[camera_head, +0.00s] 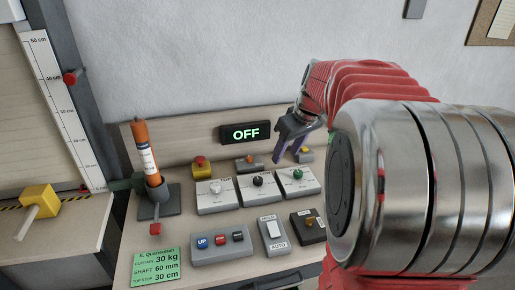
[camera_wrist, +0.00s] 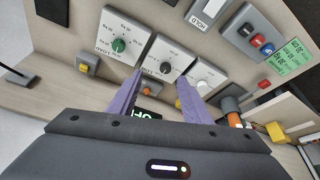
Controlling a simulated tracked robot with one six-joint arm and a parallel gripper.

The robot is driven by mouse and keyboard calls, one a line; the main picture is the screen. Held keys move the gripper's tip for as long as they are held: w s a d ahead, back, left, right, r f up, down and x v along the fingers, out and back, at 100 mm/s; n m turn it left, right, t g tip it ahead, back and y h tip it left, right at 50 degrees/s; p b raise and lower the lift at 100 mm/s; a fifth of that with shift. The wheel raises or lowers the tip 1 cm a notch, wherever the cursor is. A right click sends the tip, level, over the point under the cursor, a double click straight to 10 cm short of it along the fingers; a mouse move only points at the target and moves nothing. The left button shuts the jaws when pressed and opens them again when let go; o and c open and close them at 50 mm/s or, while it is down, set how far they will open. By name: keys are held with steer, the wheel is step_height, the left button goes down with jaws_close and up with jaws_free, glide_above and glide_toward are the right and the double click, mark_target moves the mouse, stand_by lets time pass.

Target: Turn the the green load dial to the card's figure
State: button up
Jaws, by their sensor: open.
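The green load dial (camera_head: 298,174) sits on the rightmost of three white dial plates; it also shows in the wrist view (camera_wrist: 119,45) at upper left. Its plate has kg marks, too small to read surely. The green card (camera_head: 155,267) at front left reads curtain 30 kg, shaft 60 mm, top stop 30 cm. My gripper (camera_head: 289,153) has purple fingers, open and empty, above and behind the dial row. In the wrist view, its fingertips (camera_wrist: 163,76) point towards the black middle dial (camera_wrist: 165,67), with the green dial off to the left. I see no contact.
A white dial (camera_head: 216,187) stands left of the black one. In front are a button box (camera_head: 221,247), a hold/auto switch (camera_head: 273,232) and a black box (camera_head: 308,226). An orange cylinder (camera_head: 146,155) stands at left. The display (camera_head: 245,132) reads OFF.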

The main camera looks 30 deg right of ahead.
glide_toward(299, 172)
steer(key=v, duration=0.5)
steer(key=shift+s+d+r, duration=0.1)
steer(key=shift+s+r, duration=0.05)
steer(key=shift+r, duration=0.1)
steer(key=x, duration=1.4)
steer(key=shift+r, duration=0.1)
steer(key=shift+c, duration=0.6)
steer(key=c, duration=0.9)
steer(key=shift+d, duration=0.15)
steer(key=shift+c, duration=0.2)
steer(key=shift+a, duration=0.2)
